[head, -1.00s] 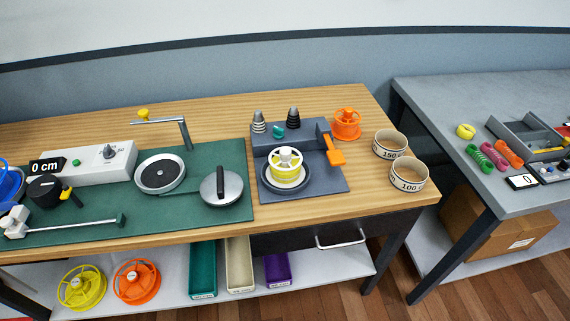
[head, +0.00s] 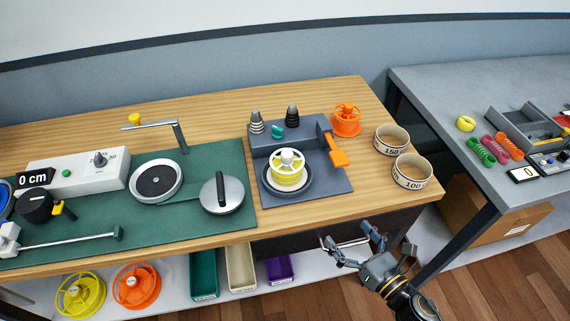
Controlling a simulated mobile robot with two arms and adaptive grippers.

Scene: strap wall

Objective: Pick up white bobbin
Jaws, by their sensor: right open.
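A bobbin with a white spoked top and a yellow wound body (head: 287,163) sits upright in the round dark dish of a grey device (head: 330,187) on the wooden bench. It is the only bobbin with white on it that I see. My right gripper (head: 347,241) is open and empty. It shows in front of the bench's front edge, near the drawer handle, below and to the right of the bobbin and apart from it. My left gripper is not in view.
An orange spool (head: 347,120) and two round tubs, marked 150 (head: 391,139) and 100 (head: 411,172), stand right of the device. An orange lever (head: 337,151) rises at its right side. A green mat (head: 110,226) with machine parts lies left.

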